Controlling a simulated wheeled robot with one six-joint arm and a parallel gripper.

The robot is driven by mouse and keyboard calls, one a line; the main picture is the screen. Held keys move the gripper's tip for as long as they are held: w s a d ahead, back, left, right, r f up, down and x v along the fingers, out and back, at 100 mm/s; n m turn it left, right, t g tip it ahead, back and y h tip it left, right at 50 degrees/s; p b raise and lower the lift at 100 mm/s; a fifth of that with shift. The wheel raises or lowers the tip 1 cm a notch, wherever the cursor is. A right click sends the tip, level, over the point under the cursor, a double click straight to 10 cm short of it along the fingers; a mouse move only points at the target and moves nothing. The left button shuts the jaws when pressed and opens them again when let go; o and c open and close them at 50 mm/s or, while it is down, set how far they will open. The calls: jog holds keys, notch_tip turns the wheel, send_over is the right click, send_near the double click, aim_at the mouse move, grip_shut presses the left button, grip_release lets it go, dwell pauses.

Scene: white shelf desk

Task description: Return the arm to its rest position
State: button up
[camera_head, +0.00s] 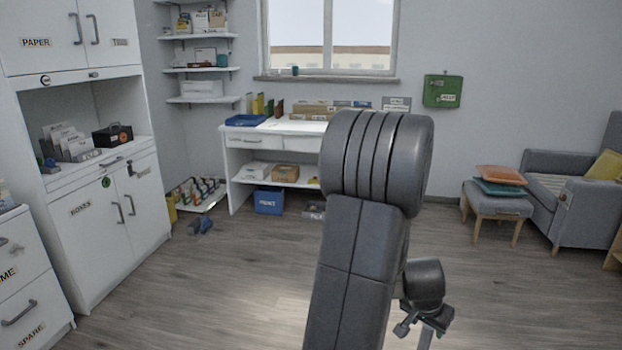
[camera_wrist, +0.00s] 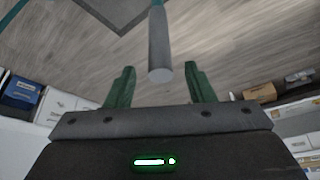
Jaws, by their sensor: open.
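My gripper (camera_wrist: 159,67) shows in the wrist view with its two green fingers spread wide apart. A grey rod shows between the fingers, with a visible gap on each side; I cannot tell how far beyond them it is. Wooden floor lies behind. In the head view my dark grey arm rises folded in the centre, in front of the white desk (camera_head: 262,130). My arm hides part of the desk's right side. The fingers cannot be made out clearly in the head view.
A blue tray (camera_head: 245,120) lies on the desk and a blue bin (camera_head: 269,200) stands below. White cabinets (camera_head: 103,215) line the left. A stool (camera_head: 498,203) with cushions and a grey armchair (camera_head: 580,212) stand at right. The wooden floor (camera_head: 215,290) between is mostly clear.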

aim_at(427, 336)
jog(key=b+x, duration=0.2)
jog(key=x, duration=0.5)
jog(key=shift+s+f, duration=0.1)
jog(key=shift+f, duration=0.05)
notch_tip(427, 336, up, 4)
jog(key=shift+r+p, duration=0.15)
jog(key=shift+p, duration=0.95)
